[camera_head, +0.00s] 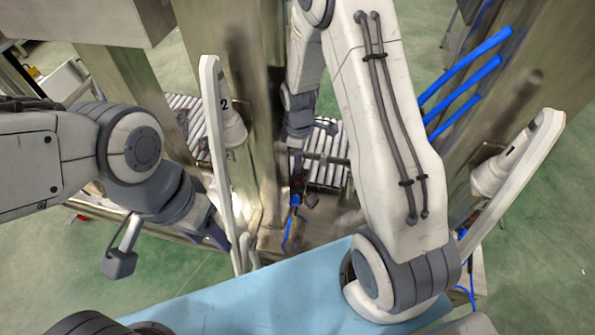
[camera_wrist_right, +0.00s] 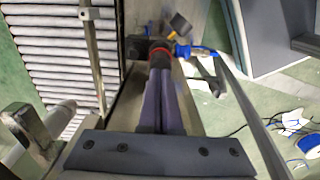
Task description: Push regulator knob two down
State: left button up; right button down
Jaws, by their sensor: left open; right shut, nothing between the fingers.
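A dark regulator with a red ring (camera_wrist_right: 160,53) sits just beyond my right fingertips in the right wrist view; a blue hose fitting (camera_wrist_right: 184,51) joins its right side. No number is readable on it. In the head view the small dark regulator (camera_head: 304,197) shows beside the steel column, with a blue tube below. My right gripper (camera_wrist_right: 160,74) is shut and empty, its tips at the red ring; I cannot tell whether they touch. It also shows small in the head view (camera_head: 298,175). My left gripper (camera_head: 222,240) is open, beside the white panel marked 2 (camera_head: 215,120), which partly hides it.
A white panel marked 1 (camera_head: 520,160) stands at the right. Blue tubes (camera_head: 465,85) run near the right column. A roller conveyor (camera_head: 330,165) lies behind the column, and a light blue surface (camera_head: 260,300) is in front. Cables and a blue spool (camera_wrist_right: 295,118) lie on the green floor.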

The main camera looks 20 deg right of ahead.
jog(key=shift+f+b, duration=0.45)
jog(key=shift+f, duration=0.4)
jog(key=shift+r, duration=0.1)
notch_tip(320, 180, up, 6)
jog(key=p, duration=0.6)
dwell(0.4)
